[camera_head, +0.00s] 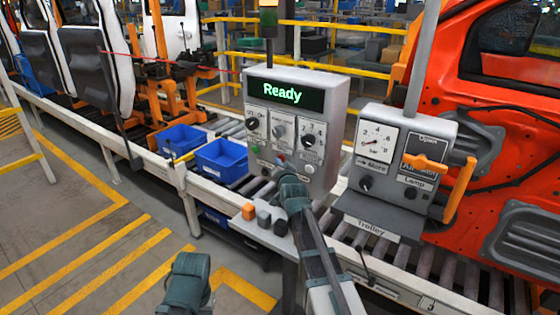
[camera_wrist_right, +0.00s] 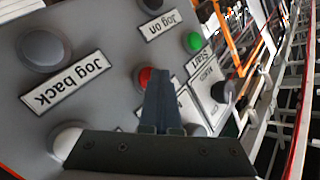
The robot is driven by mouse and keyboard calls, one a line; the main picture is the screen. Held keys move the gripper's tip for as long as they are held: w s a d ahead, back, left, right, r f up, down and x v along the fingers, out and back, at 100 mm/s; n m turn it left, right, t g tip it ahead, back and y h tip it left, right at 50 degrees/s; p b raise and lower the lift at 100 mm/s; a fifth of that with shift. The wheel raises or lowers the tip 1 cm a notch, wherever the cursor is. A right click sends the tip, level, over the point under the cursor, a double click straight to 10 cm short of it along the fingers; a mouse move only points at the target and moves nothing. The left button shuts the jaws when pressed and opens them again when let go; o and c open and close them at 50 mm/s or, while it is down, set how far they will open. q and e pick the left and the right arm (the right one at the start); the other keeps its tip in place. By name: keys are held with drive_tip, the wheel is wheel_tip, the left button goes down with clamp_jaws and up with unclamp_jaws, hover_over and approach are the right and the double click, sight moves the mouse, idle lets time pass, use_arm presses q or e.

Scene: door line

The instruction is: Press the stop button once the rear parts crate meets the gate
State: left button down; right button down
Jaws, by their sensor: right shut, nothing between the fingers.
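The control panel (camera_head: 285,97) shows "Ready" on its green display. In the right wrist view, the red button (camera_wrist_right: 143,77) is partly covered by my right gripper (camera_wrist_right: 160,82); its own label is hidden. A green button (camera_wrist_right: 192,42) is labelled Start. My right gripper (camera_head: 290,187) is shut and empty in front of the panel's lower part; I cannot tell whether it touches a button. Two blue crates, a farther one (camera_head: 183,138) and a nearer one (camera_head: 221,170), stand apart on the rollers left of the panel. I cannot make out the gate. My left gripper (camera_head: 188,280) is low, its jaws unclear.
An orange car body (camera_head: 500,100) fills the right side. Grey door panels (camera_head: 97,65) hang at left. Yellow-striped floor (camera_head: 80,250) is clear at lower left.

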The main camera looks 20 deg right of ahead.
drive_tip(key=shift+s+a, duration=0.5)
drive_tip(key=shift+a, duration=0.1)
drive_tip(key=shift+s+a, duration=0.8)
drive_tip(key=shift+a, duration=0.2)
drive_tip(key=shift+s+a, duration=0.75)
drive_tip(key=shift+a, duration=0.2)
drive_tip(key=s+a+f+n+g, duration=0.5)
drive_tip(key=s+a+f+g, duration=0.35)
drive_tip(key=s+f, duration=0.5)
drive_tip(key=s+a+f+n+g, duration=0.2)
drive_tip(key=s, duration=0.5)
drive_tip(key=s+a+f+n+g+b, duration=0.1)
drive_tip(key=s+a+f+n+g, duration=0.1)
drive_tip(key=s, duration=0.4)
drive_tip(key=s+a+f+n+g, duration=0.2)
drive_tip(key=s+a+n+g, duration=0.1)
drive_tip(key=s, duration=0.4)
drive_tip(key=shift+s+a+f+n+g+y, duration=0.2)
drive_tip(key=shift+s+f+n+g+y, duration=0.15)
drive_tip(key=shift+g+y, duration=0.1)
